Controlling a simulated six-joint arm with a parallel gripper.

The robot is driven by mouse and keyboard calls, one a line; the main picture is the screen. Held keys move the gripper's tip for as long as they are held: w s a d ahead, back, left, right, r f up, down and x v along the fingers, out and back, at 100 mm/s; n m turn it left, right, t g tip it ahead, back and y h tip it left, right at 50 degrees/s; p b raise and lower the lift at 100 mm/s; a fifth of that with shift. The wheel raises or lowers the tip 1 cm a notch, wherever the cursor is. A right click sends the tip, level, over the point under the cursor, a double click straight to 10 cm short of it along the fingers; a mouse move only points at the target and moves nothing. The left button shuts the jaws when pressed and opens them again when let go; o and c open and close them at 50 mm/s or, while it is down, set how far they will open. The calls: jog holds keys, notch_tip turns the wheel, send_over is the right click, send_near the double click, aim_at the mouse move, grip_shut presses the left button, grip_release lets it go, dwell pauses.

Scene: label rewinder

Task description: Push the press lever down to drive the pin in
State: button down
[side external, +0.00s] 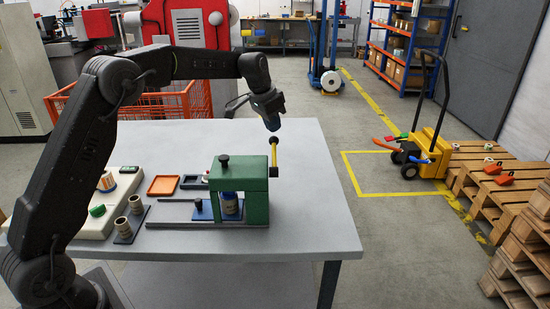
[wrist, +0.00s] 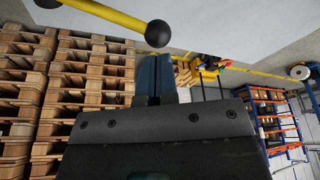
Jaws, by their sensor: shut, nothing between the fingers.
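The press is a green block-shaped frame (side external: 254,200) near the right side of the grey table. Its lever is a yellow bar (side external: 273,155) with black ball ends, standing close to upright at the press's right side. In the wrist view the yellow lever (wrist: 108,14) crosses the top left, its black ball (wrist: 158,33) near the fingertips. My gripper (side external: 273,125) is shut and empty, just above the lever's upper ball; I cannot tell whether they touch. Its blue fingers (wrist: 155,75) are together in the wrist view. A blue cylindrical part (side external: 229,203) sits inside the press; the pin cannot be made out.
On the grey table (side external: 305,235), left of the press, are an orange tray (side external: 164,186), a dark tray (side external: 192,182), a holder with two cylinders (side external: 130,222) and a white fixture (side external: 92,215). The table right of the press is clear.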

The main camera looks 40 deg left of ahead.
aim_at(271, 139)
jog(key=shift+f, duration=3.65)
jog(key=shift+r, duration=5.55)
jog(key=s+d+r+n+t, duration=0.1)
jog(key=s+d+r, duration=0.25)
jog(key=s, duration=0.55)
jog(key=s+d+r, duration=0.3)
jog(key=s+r, duration=0.1)
jog(key=s, duration=0.5)
jog(key=s+d+f+n, duration=0.1)
jog(key=s+f, duration=0.2)
jog(key=s, duration=0.7)
jog(key=s+d+f+n+t, duration=0.1)
jog(key=s+f, duration=0.3)
jog(key=s, duration=0.6)
jog(key=shift+d+y, duration=0.4)
jog(key=shift+d, duration=0.35)
